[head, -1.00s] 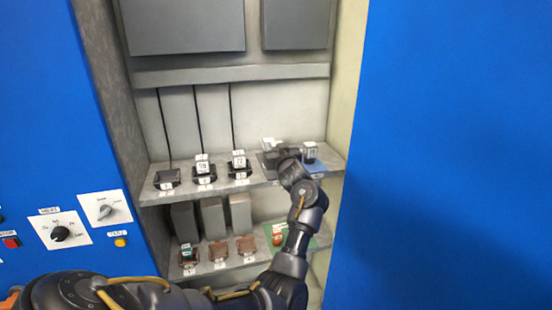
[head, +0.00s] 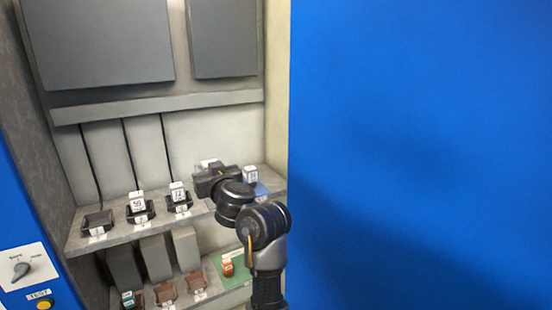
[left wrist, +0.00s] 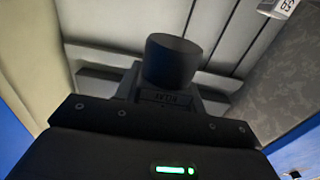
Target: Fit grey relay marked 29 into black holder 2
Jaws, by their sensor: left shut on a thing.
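The black holders stand in a row on the upper shelf: an empty one (head: 97,222), a middle one (head: 139,215) with a white-topped relay (head: 136,201) in it, and a right one (head: 179,205) with another relay (head: 178,189). The holder numbers are too small to read. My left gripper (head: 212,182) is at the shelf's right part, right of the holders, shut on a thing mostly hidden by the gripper. A pale grey block top (head: 208,163) shows just behind it; I cannot read 29 on it. My right gripper is not in view.
A relay (head: 250,173) stands on a blue mat (head: 262,190) right of my left gripper. The lower shelf has brown holders (head: 166,292), a green mat (head: 238,275) and an orange relay (head: 227,267). A blue panel (head: 420,150) bounds the cabinet on the right.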

